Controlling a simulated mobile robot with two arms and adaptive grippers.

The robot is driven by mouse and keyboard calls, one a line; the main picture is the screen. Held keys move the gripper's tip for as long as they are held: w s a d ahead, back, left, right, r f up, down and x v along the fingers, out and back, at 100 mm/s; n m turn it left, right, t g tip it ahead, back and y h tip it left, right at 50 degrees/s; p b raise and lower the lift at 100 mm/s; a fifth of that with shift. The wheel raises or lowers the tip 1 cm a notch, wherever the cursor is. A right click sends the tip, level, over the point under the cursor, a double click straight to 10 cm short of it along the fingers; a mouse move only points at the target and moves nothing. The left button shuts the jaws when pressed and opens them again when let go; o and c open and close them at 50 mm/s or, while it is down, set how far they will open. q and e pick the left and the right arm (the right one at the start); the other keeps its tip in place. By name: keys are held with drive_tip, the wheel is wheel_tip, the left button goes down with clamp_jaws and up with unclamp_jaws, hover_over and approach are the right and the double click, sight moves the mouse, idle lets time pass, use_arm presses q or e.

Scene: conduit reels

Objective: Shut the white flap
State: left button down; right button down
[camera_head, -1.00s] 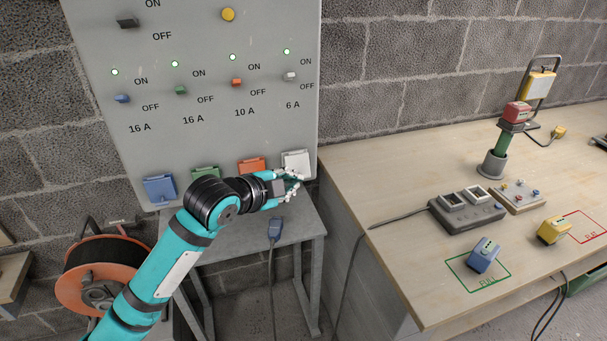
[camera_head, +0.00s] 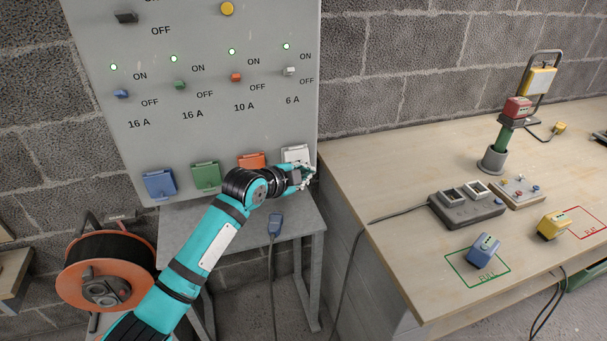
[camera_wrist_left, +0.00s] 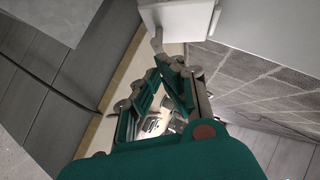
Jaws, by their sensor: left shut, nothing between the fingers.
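The white flap (camera_head: 295,153) is at the right end of the row of coloured flaps, low on the grey panel (camera_head: 215,130). My left gripper (camera_head: 309,172) is at its lower right corner, with the fingers shut and nothing between them. The gripper and wrist hide the lower part of the flap. In the left wrist view, a white part that looks like the flap (camera_wrist_left: 180,18) is just beyond the fingertips (camera_wrist_left: 160,55). I cannot tell whether they touch or how far the flap stands open. My right gripper is out of view.
An orange flap (camera_head: 251,160), a green flap (camera_head: 206,175) and a blue flap (camera_head: 160,184) are to the left. A grey stand (camera_head: 300,228) with a blue plug (camera_head: 275,224) is below. A wooden workbench (camera_head: 400,200) stands close on the right. A cable reel (camera_head: 106,270) is lower left.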

use_arm(q)
drive_tip(key=f, duration=0.1)
drive_tip(key=w+f, duration=0.1)
drive_tip(key=f+t, duration=0.1)
drive_tip(key=shift+w+a+f+m+b, duration=0.15)
drive_tip(key=shift+w+a+m+b, duration=0.1)
drive_tip(key=shift+w+m+b, duration=0.1)
